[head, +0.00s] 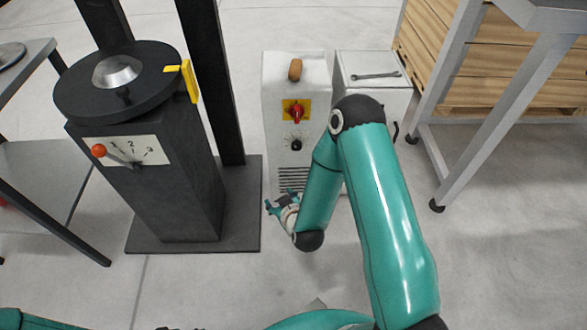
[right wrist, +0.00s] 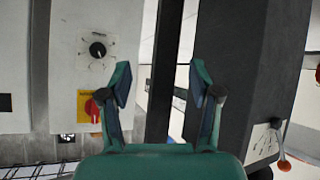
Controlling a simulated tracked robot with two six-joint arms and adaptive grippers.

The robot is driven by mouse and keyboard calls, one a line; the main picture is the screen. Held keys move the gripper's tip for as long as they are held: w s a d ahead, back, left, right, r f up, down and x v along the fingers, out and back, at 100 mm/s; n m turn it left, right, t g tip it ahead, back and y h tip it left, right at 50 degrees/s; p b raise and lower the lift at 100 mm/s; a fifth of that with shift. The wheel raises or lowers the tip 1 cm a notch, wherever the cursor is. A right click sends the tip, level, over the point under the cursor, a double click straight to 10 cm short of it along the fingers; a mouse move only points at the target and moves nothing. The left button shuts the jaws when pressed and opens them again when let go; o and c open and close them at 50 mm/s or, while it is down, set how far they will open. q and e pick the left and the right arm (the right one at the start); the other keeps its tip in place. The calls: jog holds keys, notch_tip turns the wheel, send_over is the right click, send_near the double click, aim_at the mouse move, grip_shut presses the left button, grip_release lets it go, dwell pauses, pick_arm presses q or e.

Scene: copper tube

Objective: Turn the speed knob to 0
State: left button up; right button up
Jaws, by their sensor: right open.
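The speed knob (head: 296,145) is a small black knob on a marked dial on the front of a white cabinet (head: 281,90). It also shows in the right wrist view (right wrist: 97,49), where the cabinet appears upside down. The number it points at is too small to read. My right gripper (head: 270,204) is low in front of the cabinet, below and left of the knob in the head view. In the right wrist view the right gripper (right wrist: 163,84) has its fingers apart with nothing between them, and the knob lies left of them. My left gripper is not in view.
A red switch on a yellow plate (head: 303,104) sits above the knob. Left stands a dark machine (head: 170,195) with a red-tipped lever (head: 99,151) and a numbered plate. A grey table (head: 470,140) stands right. The floor (head: 190,285) in front is clear.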

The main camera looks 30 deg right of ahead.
jog(key=w+d+f+t+h+b, duration=0.2)
jog(key=d+f+h+b, duration=0.15)
jog(key=f+b, duration=0.2)
jog(key=n+t+h+b, duration=0.1)
jog(key=t+h+b, duration=0.1)
jog(key=h+b, duration=0.35)
send_near(295, 149)
pick_arm(q)
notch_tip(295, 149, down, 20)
jog(key=b, duration=0.6)
pick_arm(e)
jog(key=shift+y, duration=0.8)
jog(key=x, duration=0.7)
jog(key=d+r+x, duration=0.1)
jog(key=x, duration=0.2)
jog(key=shift+s+d, duration=0.1)
jog(key=shift+s, duration=0.05)
jog(key=shift+c, duration=0.2)
jog(key=c, duration=1.1)
jog(key=shift+a+f+t, duration=0.1)
jog(key=shift+a+t, duration=0.2)
jog(key=shift+a, duration=0.15)
jog(key=shift+d+n, duration=0.25)
jog(key=shift+n, duration=0.05)
